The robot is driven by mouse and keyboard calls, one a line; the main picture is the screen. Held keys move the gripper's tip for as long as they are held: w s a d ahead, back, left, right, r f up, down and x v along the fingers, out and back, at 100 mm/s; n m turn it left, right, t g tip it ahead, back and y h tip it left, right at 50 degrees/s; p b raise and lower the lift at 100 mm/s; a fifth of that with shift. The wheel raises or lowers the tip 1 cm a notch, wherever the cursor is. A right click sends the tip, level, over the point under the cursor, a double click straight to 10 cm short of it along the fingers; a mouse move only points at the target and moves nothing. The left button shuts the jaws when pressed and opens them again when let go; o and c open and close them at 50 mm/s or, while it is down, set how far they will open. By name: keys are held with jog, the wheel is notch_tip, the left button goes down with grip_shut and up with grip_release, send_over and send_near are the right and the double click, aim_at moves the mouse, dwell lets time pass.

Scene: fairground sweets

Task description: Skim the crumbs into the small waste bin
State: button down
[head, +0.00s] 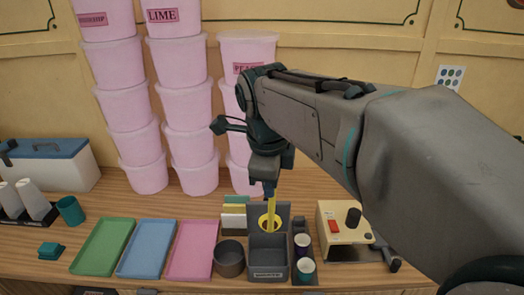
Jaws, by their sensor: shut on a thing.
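My gripper (271,184) points down over the counter, shut on the upper end of a yellow tool (271,207). The tool hangs upright, its lower end at a round yellow-rimmed opening in the back of a dark grey holder; I cannot tell whether it is inside or just above. The front of that unit is an open square grey box (268,272) with a small label too small to read. A round dark grey pot (229,264) stands just left of it. I cannot tell which of these is the waste bin. No crumbs can be made out.
Green (103,247), blue (147,249) and pink (192,250) trays lie to the left. Two cups (305,268) stand right of the grey box, beside a cream device (343,228) with a black knob. Tall stacks of pink tubs (187,101) stand behind.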

jog(key=shift+s+d+f+y, duration=0.1)
jog(key=shift+d+f+y, duration=0.15)
jog(key=shift+d, duration=0.25)
jog(key=s+d+f+m+t+y+b, duration=0.1)
jog(key=d+f+y+b, duration=1.4)
jog(key=d+f+b, duration=0.2)
jog(key=shift+d+f+m+t, duration=0.4)
jog(key=shift+d+f, duration=0.9)
jog(key=shift+d, duration=0.15)
